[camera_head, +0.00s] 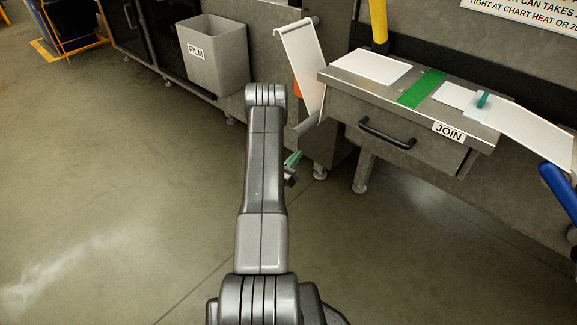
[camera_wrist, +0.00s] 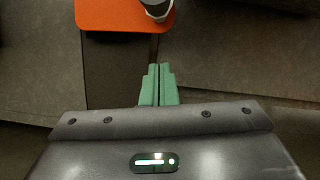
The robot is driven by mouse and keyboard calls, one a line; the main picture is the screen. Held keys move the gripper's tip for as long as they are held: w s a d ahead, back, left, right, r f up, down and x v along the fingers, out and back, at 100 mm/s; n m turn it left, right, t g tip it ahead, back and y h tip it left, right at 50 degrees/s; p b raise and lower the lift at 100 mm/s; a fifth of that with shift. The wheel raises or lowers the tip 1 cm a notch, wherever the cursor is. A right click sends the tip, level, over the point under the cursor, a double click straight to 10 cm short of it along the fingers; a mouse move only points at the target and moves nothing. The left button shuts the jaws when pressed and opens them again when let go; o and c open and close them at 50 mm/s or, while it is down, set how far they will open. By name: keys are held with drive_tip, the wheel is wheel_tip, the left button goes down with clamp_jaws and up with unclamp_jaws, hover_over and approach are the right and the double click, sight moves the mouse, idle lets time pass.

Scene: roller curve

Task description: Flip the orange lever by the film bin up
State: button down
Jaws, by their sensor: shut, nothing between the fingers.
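The grey film bin (camera_head: 213,58), labelled FILM, is mounted on the machine front at the upper left in the head view. An orange piece, which looks like the lever (camera_wrist: 112,18), fills the top of the wrist view, with a dark round part over its right end. In the head view only an orange sliver (camera_head: 297,88) shows, beside the white sheet and partly hidden. My gripper (camera_wrist: 158,70) has its green fingers together and empty, below the orange piece in the picture and apart from it. In the head view its green fingers (camera_head: 292,160) show just right of my arm.
The bench (camera_head: 470,128) with a JOIN drawer (camera_head: 400,135) stands at the right, with its black handle sticking out. A white sheet (camera_head: 302,62) hangs down at its left end. A yellow post (camera_head: 379,20) and blue bar (camera_head: 560,190) are near. The floor at left is clear.

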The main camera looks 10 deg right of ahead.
drive_tip(key=shift+w+d+r+b, duration=0.15)
drive_tip(key=shift+w+d+r, duration=0.25)
drive_tip(key=shift+r, duration=0.4)
drive_tip(key=shift+w+d+r+b, duration=0.1)
drive_tip(key=shift+w+d+r, duration=0.25)
drive_tip(key=shift+w+r, duration=0.35)
drive_tip(key=shift+w+d+r+b, duration=0.15)
drive_tip(key=shift+w+d+r, duration=0.2)
drive_tip(key=shift+r, duration=0.55)
drive_tip(key=shift+a+r, duration=0.1)
